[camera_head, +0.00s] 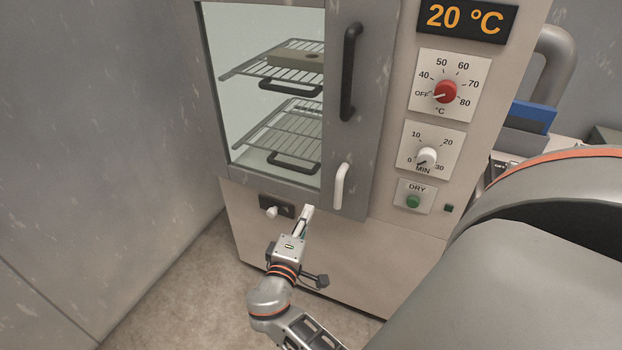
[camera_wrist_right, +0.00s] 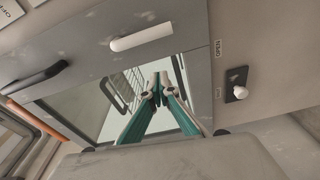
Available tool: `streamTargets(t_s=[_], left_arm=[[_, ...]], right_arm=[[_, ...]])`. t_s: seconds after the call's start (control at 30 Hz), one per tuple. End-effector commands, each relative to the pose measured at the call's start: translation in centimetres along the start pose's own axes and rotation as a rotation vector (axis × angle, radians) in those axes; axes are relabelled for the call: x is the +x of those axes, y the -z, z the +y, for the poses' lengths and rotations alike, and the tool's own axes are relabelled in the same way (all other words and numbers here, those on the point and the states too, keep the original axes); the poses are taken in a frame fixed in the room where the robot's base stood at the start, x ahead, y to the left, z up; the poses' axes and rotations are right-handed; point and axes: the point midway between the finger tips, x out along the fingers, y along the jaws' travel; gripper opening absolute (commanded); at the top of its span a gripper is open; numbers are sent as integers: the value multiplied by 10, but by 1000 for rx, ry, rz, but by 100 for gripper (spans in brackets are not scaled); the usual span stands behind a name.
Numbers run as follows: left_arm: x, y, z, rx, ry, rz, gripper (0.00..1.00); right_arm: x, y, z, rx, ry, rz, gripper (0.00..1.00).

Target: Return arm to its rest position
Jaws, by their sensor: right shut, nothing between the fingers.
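My right gripper (camera_head: 306,212) is in front of the lower part of the drying cabinet (camera_head: 300,255), just below the door's bottom edge in the head view. Its fingers are shut with nothing between them. In the right wrist view the closed fingertips (camera_wrist_right: 160,84) show in front of the door's window, apart from the white handle (camera_wrist_right: 142,37) and the white knob (camera_wrist_right: 239,92). My left gripper is not in view.
The cabinet door has a black handle (camera_head: 350,72) and a white handle (camera_head: 341,186). Inside are wire racks (camera_head: 290,130) and a flat tan block (camera_head: 295,59) on the upper one. Dials and a 20 °C display (camera_head: 465,19) are at right. A grey wall (camera_head: 100,130) stands left; floor is clear.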

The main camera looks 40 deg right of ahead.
Motion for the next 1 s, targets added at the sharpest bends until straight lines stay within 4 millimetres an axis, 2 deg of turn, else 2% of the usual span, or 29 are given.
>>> streamTargets(t_s=[0.2, 0.47, 0.57, 0.67, 0.77, 0.83, 0.9, 1.0], left_arm=[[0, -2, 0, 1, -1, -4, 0], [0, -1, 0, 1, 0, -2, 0], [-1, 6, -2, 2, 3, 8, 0], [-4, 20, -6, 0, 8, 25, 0], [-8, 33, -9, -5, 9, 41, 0], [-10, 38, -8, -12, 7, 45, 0], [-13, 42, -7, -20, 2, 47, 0], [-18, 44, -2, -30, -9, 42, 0]], right_arm=[[-17, 0, 0, -1, 0, 0, 0], [-18, 0, -1, 1, 5, 3, 0], [-20, -3, -14, 12, 60, 34, 0], [-28, -7, -45, 44, 195, 107, 0], [-51, -13, -86, 104, 389, 210, 0], [-75, -17, -112, 160, 532, 285, 0], [-105, -22, -131, 225, 671, 352, 0], [-151, -32, -146, 335, 857, 435, 0]])
